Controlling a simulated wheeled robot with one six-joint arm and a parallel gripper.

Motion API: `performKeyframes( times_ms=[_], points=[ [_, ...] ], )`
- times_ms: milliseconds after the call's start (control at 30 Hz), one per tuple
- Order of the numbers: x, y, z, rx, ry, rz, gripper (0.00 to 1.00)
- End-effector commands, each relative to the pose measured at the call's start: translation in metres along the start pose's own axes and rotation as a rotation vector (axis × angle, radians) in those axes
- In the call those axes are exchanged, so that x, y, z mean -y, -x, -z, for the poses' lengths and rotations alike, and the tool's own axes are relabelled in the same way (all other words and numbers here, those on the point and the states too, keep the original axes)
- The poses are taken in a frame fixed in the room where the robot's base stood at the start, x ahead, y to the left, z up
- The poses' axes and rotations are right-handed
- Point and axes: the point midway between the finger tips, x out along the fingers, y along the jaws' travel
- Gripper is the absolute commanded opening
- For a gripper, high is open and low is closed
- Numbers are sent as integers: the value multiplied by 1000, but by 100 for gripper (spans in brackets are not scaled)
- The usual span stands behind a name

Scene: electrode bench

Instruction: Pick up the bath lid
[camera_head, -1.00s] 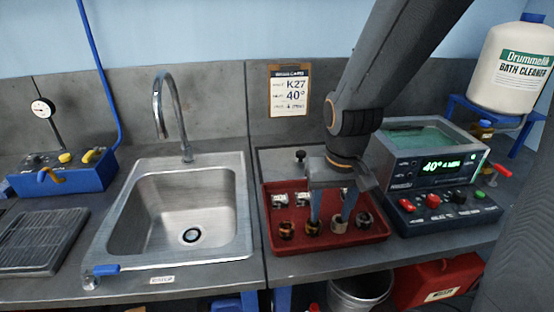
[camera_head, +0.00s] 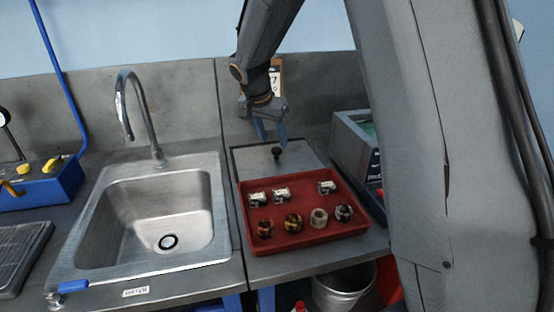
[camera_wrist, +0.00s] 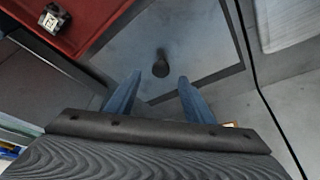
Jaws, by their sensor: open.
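The bath lid (camera_head: 255,160) is a flat grey plate with a darker rim and a small black knob (camera_head: 277,153) on top. It lies flat on the bench behind the red tray, and the lid also shows in the wrist view (camera_wrist: 205,45). My gripper (camera_head: 271,139) is over the lid near the knob, with its blue fingers pointing down. In the wrist view my gripper (camera_wrist: 160,85) is open and empty, and the knob (camera_wrist: 161,64) appears just beyond and between the fingertips. The knob is not gripped.
The red tray (camera_head: 325,237) holds several small metal parts in front of the lid. The steel sink (camera_head: 120,250) is to the left. The bath (camera_head: 350,150) stands to the right, partly hidden by my arm. A bucket (camera_head: 340,290) is below the bench edge.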

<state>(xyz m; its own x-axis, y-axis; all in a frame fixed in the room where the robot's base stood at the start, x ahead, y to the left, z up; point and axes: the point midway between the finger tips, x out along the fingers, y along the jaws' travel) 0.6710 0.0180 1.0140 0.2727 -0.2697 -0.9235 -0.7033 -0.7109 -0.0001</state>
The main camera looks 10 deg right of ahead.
Motion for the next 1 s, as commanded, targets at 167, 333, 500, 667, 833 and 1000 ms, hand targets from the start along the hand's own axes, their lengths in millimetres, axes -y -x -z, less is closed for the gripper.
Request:
performKeyframes(
  times_ms=[167,333,500,667,833,1000],
  points=[
    [0,-18,1,3,2,-3,48],
    [1,-40,1,3,1,-2,48],
    [1,-49,1,1,1,0,48],
    [2,-50,1,1,1,1,48],
    [2,-50,1,1,1,1,28],
    [2,-49,1,1,1,1,0]
  ],
)
